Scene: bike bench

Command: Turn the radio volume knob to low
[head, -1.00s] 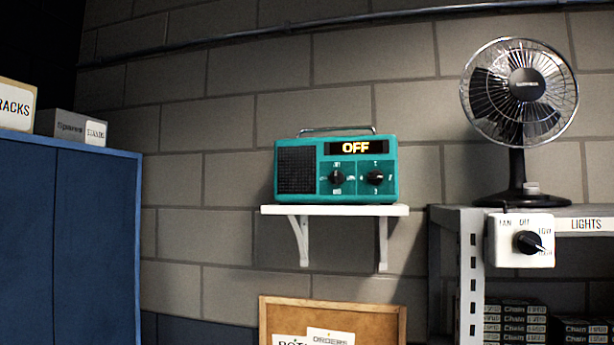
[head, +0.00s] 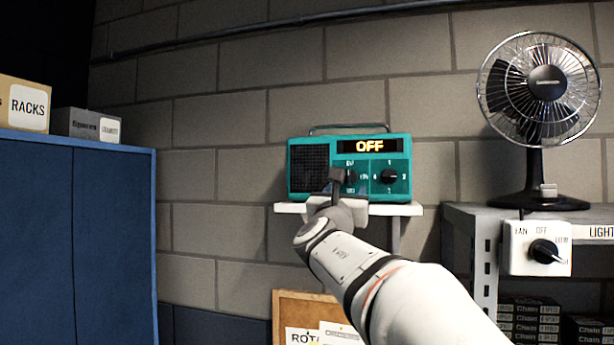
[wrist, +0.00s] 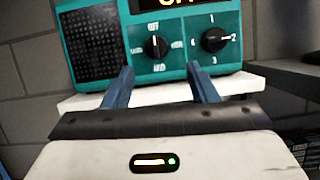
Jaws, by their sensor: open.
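A teal radio (head: 300,190) stands on a white wall shelf (head: 408,209), with a speaker grille on its left and a display reading "OFF". Two black knobs sit on its front. In the head view, the right knob (head: 389,177) is clear while my gripper partly covers the left one. My gripper (wrist: 162,75) is open and empty, its two fingers below and in front of the knobs, apart from them.
A blue cabinet (head: 110,230) stands at the left with boxes on top. At the right, a metal shelf holds a black fan (head: 545,85) and a white switch box with a knob (head: 544,251). A cork board (head: 290,305) is below the radio.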

